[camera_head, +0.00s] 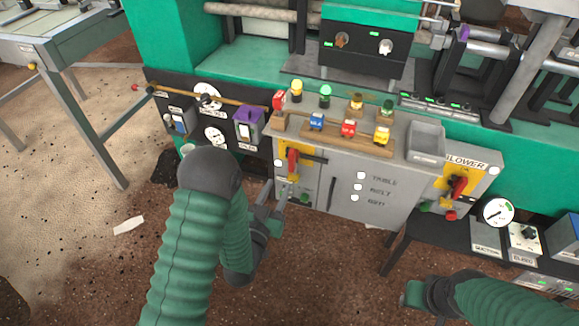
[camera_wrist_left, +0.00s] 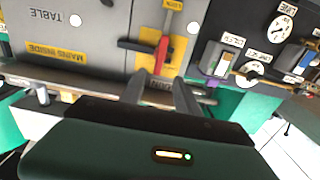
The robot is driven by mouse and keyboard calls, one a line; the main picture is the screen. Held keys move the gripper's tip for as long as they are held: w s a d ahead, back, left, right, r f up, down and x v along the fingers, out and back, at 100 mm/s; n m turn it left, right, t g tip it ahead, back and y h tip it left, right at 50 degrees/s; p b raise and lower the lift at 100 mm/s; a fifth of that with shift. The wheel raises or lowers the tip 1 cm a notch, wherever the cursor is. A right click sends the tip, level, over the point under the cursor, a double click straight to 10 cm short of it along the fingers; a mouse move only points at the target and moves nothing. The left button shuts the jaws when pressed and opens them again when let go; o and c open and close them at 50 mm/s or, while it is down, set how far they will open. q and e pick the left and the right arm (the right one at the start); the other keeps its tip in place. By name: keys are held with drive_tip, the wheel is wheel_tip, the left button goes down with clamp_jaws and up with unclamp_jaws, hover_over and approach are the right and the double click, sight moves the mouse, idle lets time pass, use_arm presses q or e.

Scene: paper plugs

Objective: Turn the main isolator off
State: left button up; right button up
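The main isolator is a red lever (camera_head: 292,162) on a yellow plate at the left end of the grey control cabinet. In the head view the lever stands roughly upright. My left gripper (camera_head: 274,196) is in front of and below the lever. In the left wrist view its two fingers (camera_wrist_left: 160,84) are spread apart with nothing between them. My right gripper (camera_head: 412,295) is low at the right, away from the cabinet; its fingers are unclear.
A similar red lever (camera_head: 458,188) sits on a yellow plate by the BLOWER label. A black panel (camera_head: 215,130) with gauges and a purple box is at the left. A low black table (camera_head: 450,245) stands right.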

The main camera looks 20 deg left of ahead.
sight(291, 161)
use_arm(q)
drive_tip(key=w, duration=0.3)
drive_tip(key=w+b, duration=0.1)
drive_tip(key=w, duration=0.3)
drive_tip(key=w+b, duration=0.1)
drive_tip(key=w, duration=0.3)
drive_tip(key=shift+w+d, duration=0.25)
drive_tip(key=shift+c, duration=0.2)
clamp_jaws()
idle(0.6)
